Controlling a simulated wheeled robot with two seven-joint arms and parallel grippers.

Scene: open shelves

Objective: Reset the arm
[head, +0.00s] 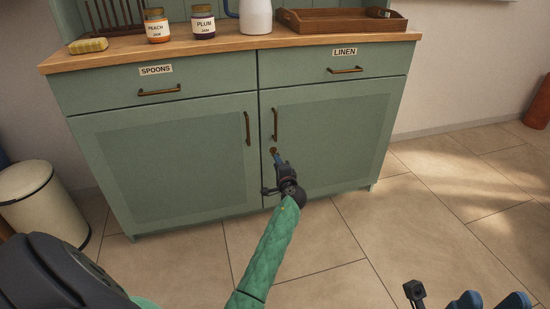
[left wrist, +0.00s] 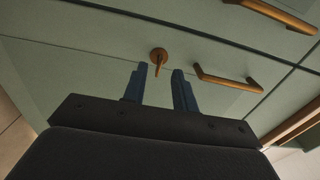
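My left gripper (head: 278,160) is at the end of the green-sleeved arm, in front of the right lower door (head: 335,140) of the green cabinet. In the left wrist view its two blue fingers (left wrist: 160,71) stand apart with nothing gripped. A small brass key or knob (left wrist: 159,55) on the door shows just beyond and between the fingertips; it also shows in the head view (head: 273,150). I cannot tell whether the fingers touch it. My right gripper (head: 490,299) is at the bottom right edge, partly cut off, its blue fingertips apart.
The doors and the SPOONS (head: 159,91) and LINEN (head: 345,70) drawers look closed. The worktop holds a sponge (head: 88,46), jam jars (head: 157,27), a white jug (head: 256,16) and a wooden tray (head: 340,25). A cream bin (head: 40,205) stands left.

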